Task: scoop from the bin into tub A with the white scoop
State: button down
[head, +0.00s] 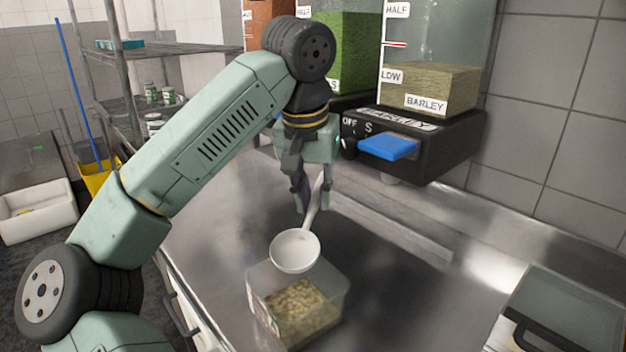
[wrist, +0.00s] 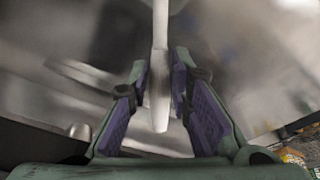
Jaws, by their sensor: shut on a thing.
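My gripper (head: 310,192) is shut on the handle of the white scoop (head: 295,251) and holds it above the steel counter. In the wrist view the scoop's handle (wrist: 160,70) stands between the two purple finger pads. The scoop's bowl is over the back part of a clear tub (head: 335,285), which has pale grains (head: 297,303) in its bottom. The tub's front label is too small to read. I cannot see for certain whether the bowl holds anything. I cannot tell which container is the bin.
A dispenser labelled BARLEY (head: 440,88) with a blue lever (head: 388,147) is on the wall right of my gripper. A dark-edged clear lid or box (head: 565,310) lies at the lower right. The steel counter (head: 430,290) between is clear.

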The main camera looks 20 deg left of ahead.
jog(key=shift+w+p+v, duration=0.2)
jog(key=shift+p+v, duration=0.35)
jog(key=shift+v, duration=0.25)
jog(key=shift+w+p+v, duration=0.2)
jog(key=shift+p+v, duration=0.4)
jog(key=shift+v, duration=0.2)
jog(key=shift+w+p+v, duration=0.15)
jog(key=shift+p+v, duration=0.4)
jog(key=shift+v, duration=0.25)
jog(key=shift+w+r, duration=0.1)
jog(key=shift+r, duration=0.05)
